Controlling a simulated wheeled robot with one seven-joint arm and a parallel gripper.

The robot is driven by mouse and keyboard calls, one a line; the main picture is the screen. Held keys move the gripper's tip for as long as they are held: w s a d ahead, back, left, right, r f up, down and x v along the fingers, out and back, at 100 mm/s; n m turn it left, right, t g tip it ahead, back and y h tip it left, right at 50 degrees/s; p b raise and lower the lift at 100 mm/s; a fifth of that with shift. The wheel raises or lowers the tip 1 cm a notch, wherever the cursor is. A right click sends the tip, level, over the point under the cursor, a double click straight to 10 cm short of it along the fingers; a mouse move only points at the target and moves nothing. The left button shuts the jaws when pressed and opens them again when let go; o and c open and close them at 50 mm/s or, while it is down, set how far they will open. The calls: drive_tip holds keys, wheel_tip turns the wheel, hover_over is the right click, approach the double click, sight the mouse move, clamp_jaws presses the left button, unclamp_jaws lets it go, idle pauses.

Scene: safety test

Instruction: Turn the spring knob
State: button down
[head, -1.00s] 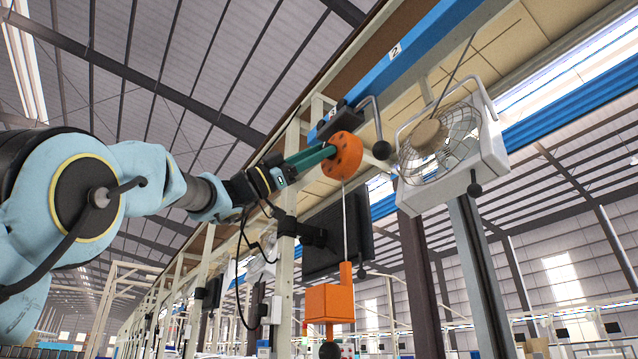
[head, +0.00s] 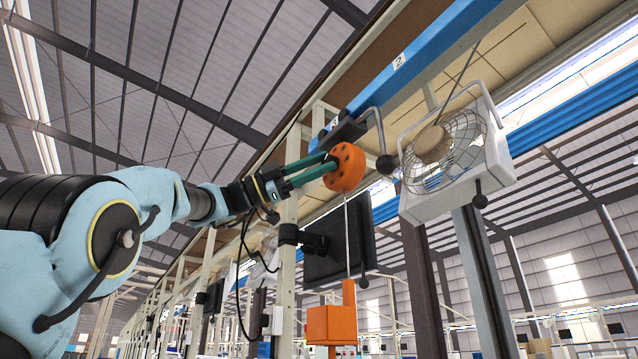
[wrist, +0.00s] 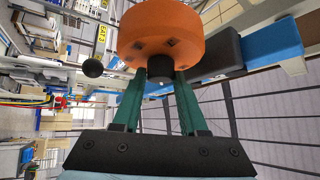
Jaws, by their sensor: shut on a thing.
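The spring balancer is an orange round drum (head: 345,168) with several dark holes in its face, hanging under the overhead rail. In the wrist view the drum (wrist: 160,32) fills the top middle, and the black spring knob (wrist: 160,69) sticks out from its centre. My gripper (wrist: 160,78) has its two green fingers on either side of this knob, shut on it. In the head view my gripper (head: 324,170) reaches the drum from the left, and the knob is hidden behind the fingers and drum.
An orange block (head: 331,324) hangs below the drum on a thin cable. A white-framed caged fan (head: 455,150) is close on the right. A dark monitor (head: 337,235) is below, and the blue rail (head: 420,50) runs above. A grey bent rod with a ball end (head: 385,163) is beside the drum.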

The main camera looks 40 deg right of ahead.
drive_tip(key=shift+c, duration=2.2)
unclamp_jaws()
drive_tip(key=b+v, duration=0.4)
drive_tip(key=v, duration=0.7)
